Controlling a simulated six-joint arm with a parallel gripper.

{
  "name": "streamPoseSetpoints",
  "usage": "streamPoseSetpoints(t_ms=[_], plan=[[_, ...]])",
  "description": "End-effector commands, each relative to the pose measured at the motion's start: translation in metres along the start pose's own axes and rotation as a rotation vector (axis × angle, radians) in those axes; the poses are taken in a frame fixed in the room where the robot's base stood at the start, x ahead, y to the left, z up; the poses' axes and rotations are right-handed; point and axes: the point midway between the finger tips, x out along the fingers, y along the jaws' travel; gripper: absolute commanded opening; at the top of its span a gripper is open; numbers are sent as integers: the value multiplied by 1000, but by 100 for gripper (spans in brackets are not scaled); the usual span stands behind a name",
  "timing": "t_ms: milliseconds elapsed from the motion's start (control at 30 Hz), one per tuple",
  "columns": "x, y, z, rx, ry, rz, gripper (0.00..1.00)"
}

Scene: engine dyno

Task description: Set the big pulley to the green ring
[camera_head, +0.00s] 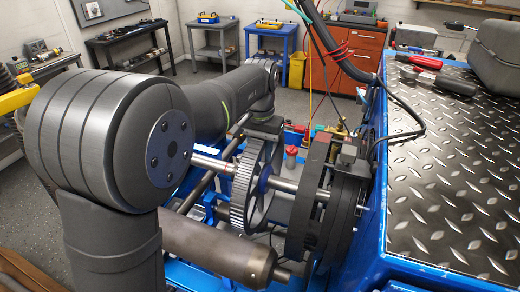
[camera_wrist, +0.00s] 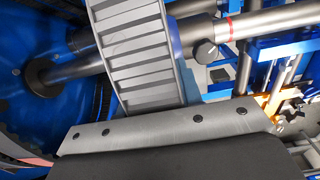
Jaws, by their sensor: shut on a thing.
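The big pulley (camera_head: 240,190) is a grey toothed wheel with spokes and a blue hub, upright on a steel shaft (camera_head: 285,184). My gripper (camera_head: 264,130) is at the top of its rim and shut on it. In the wrist view the toothed rim of the pulley (camera_wrist: 140,55) meets the gripper's grey finger plate (camera_wrist: 180,122), which hides its lower part; the other finger is not clear. A red ring (camera_wrist: 230,27) marks the shaft on one side of the pulley. I cannot make out a green ring in either view.
A dark disc assembly (camera_head: 315,205) stands close to the right of the pulley. A brown-grey cylinder (camera_head: 215,250) lies below it. Cables (camera_head: 325,45) hang above. A blue bench with tread plate (camera_head: 450,170) bounds the right side.

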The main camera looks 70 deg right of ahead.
Motion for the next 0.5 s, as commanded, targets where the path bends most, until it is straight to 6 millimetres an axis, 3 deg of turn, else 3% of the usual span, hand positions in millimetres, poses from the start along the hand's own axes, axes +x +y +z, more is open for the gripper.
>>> streamPoseSetpoints(t_ms=[33,100,267,500], plan=[[0,0,0,0,0,0,13],[0,0,0,0,0,0,0],[0,-4,0,-1,0,0,0],[-1,-56,0,-7,0,-1,0]])
